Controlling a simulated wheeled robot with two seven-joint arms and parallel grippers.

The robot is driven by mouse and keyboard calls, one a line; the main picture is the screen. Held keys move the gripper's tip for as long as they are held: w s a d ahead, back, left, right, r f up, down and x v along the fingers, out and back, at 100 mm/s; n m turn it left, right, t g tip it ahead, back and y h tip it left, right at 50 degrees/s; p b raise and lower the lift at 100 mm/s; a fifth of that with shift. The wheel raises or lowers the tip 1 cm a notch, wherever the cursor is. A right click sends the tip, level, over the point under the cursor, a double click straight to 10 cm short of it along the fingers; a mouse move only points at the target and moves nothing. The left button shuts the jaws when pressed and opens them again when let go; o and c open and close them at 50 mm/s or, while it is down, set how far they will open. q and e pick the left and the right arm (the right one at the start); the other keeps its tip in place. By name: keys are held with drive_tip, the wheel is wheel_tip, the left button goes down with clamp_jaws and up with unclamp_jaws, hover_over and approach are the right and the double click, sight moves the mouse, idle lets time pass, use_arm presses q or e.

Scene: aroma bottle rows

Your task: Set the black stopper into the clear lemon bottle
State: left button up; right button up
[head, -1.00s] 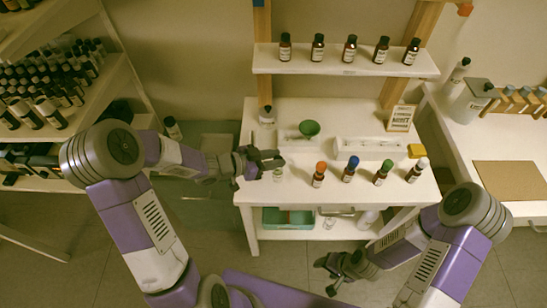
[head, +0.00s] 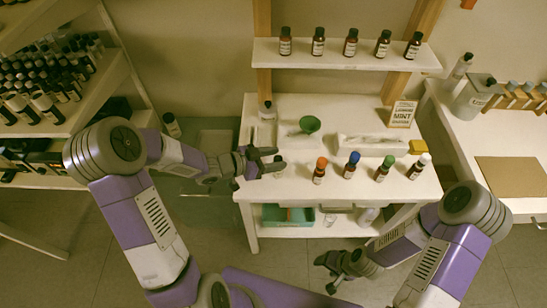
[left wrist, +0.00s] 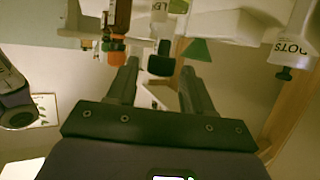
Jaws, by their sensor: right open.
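My left gripper (head: 276,160) is open over the front left of the white table, its fingers spread to either side of the black stopper. In the left wrist view, the stopper (left wrist: 161,64) lies between the fingertips with a gap on each side. The clear lemon bottle (left wrist: 159,12) shows there upside down, in line with the stopper at its mouth; I cannot tell how deep the stopper sits. In the head view the gripper mostly covers the bottle. My right gripper (head: 331,273) is open and empty, low in front of the table.
To the right stand brown bottles with orange (head: 320,171), blue (head: 352,165), green (head: 383,169) and white (head: 418,166) caps. A shelf (head: 345,58) holds several dark bottles.

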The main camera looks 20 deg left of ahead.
use_arm(q)
drive_tip(key=shift+o, duration=0.4)
drive_tip(key=shift+a, duration=0.1)
drive_tip(key=shift+s+a+r, duration=0.15)
drive_tip(key=shift+a, duration=0.05)
drive_tip(key=p+v, duration=0.2)
drive_tip(key=v, duration=0.5)
drive_tip(key=shift+s+d, duration=0.1)
